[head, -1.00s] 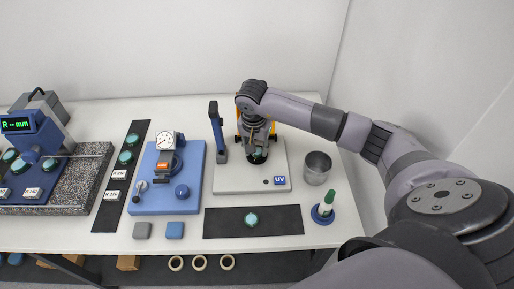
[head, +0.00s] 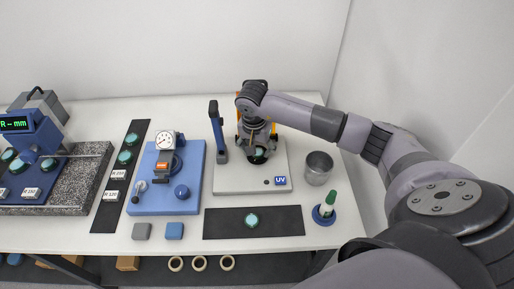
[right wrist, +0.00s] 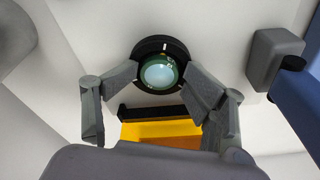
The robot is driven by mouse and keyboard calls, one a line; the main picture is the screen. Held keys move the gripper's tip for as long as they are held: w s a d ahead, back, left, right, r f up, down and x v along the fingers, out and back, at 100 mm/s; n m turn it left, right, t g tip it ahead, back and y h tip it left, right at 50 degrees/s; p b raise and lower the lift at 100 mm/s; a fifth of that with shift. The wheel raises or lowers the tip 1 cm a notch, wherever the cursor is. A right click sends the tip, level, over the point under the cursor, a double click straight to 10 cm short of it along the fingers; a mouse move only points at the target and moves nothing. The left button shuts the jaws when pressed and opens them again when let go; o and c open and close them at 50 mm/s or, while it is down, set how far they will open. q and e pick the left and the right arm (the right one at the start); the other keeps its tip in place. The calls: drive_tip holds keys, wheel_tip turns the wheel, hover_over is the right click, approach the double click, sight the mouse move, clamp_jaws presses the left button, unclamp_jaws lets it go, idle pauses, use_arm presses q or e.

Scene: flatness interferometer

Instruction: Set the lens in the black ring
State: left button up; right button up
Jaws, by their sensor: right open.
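The round lens with a green rim (right wrist: 160,73) lies within the black ring (right wrist: 146,46) in the right wrist view. The ring shows around it. Whether the lens lies fully flat cannot be told. In the head view the lens and ring (head: 258,154) are partly covered by my gripper, on the light grey UV base (head: 230,180). My right gripper (right wrist: 162,88) is open, with one finger on each side of the lens. It also shows in the head view (head: 257,142). My left gripper is not in view.
A blue upright post (head: 216,130) stands close left of my right gripper. A metal cup (head: 318,168) and a green-tipped bottle (head: 326,207) are to the right. Another lens (head: 252,220) lies on a black mat (head: 285,221) in front. A blue gauge stand (head: 150,200) is further left.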

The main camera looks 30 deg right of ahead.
drive_tip(key=shift+s+a+f, duration=0.15)
drive_tip(key=shift+s+f, duration=0.1)
drive_tip(key=shift+r, duration=0.1)
wheel_tip(320, 180, up, 12)
drive_tip(key=a, duration=0.1)
drive_tip(key=shift+s, duration=0.3)
drive_tip(key=shift+a, duration=0.1)
